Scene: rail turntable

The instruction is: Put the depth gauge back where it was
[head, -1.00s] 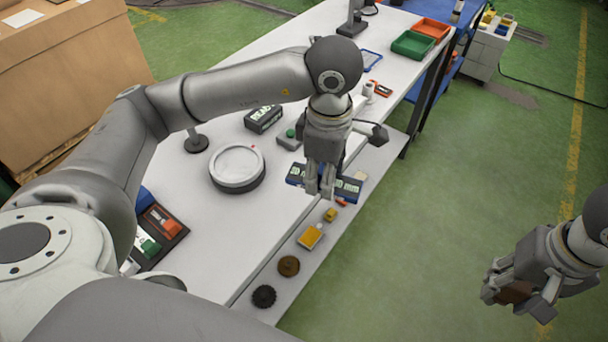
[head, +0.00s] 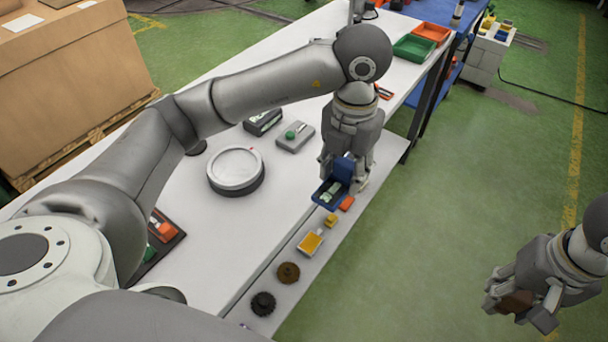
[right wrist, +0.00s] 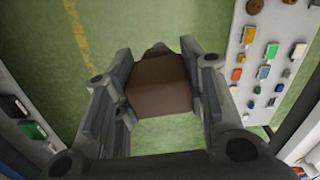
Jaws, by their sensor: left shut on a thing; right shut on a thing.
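In the head view my left gripper (head: 346,178) is shut on a blue block-like thing (head: 325,196) with pale lettering. It holds it over the right edge of the white table (head: 225,235), and the fingers hide part of it. I cannot tell whether this blue thing is the depth gauge; no other thing is clearly one. My right gripper (head: 518,306) is shut on a brown block (head: 515,302), out over the green floor. The right wrist view shows the brown block (right wrist: 160,85) between the fingers.
A round grey turntable (head: 235,167) stands on the table near a grey box with a green button (head: 295,136) and a dark labelled box (head: 262,122). A lower shelf bears a yellow piece (head: 310,242), a brown gear (head: 288,272) and a black gear (head: 263,303). Green and orange bins stand behind.

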